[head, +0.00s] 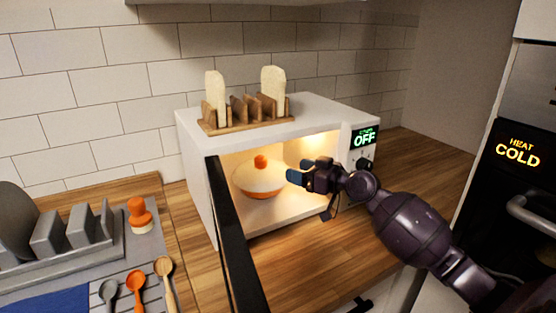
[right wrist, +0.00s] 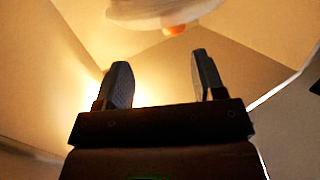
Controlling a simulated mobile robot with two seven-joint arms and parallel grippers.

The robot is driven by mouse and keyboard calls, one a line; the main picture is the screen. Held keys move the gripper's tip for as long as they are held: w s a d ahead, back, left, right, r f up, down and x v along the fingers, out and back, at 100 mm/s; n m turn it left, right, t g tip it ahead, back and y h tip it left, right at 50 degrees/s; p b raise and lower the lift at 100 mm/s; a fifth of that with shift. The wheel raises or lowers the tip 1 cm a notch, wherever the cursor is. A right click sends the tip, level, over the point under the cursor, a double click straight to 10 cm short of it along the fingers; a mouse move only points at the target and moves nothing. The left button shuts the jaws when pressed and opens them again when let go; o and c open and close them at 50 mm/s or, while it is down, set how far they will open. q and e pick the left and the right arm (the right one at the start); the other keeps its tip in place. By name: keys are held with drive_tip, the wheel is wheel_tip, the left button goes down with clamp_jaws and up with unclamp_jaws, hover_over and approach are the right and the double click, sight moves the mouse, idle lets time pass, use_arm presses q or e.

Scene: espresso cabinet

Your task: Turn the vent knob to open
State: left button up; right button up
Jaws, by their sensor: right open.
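A white domed lid (head: 262,176) with an orange knob (head: 261,161) on top covers an orange-based dish (head: 262,194) inside the lit, open microwave. This orange knob is the only one on the dish; no vent marking is readable. My right gripper (head: 298,170) is at the microwave's opening, to the right of the lid, open and empty, apart from the knob. In the right wrist view the open fingers (right wrist: 160,65) have nothing between them; the lid (right wrist: 160,10) and the orange knob (right wrist: 175,30) show beyond them at the top. My left gripper is out of view.
The microwave's dark door (head: 235,235) stands open on the left. Its control panel (head: 364,140) reads OFF. A toast rack (head: 245,115) with bread stands on top. Utensils and a drying rack (head: 70,250) are at left. Wood counter (head: 345,250) lies clear in front.

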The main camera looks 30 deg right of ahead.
sight(266, 160)
use_arm(q)
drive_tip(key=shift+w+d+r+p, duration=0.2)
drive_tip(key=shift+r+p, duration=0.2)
drive_tip(key=shift+p, duration=0.3)
use_arm(e)
drive_tip(key=shift+n+y, duration=0.7)
drive_tip(key=shift+n, duration=0.2)
drive_tip(key=x, duration=0.6)
drive_tip(key=r+x, duration=0.1)
drive_tip(key=x, duration=0.3)
drive_tip(key=shift+s+a, duration=0.1)
drive_tip(key=shift+a, duration=0.3)
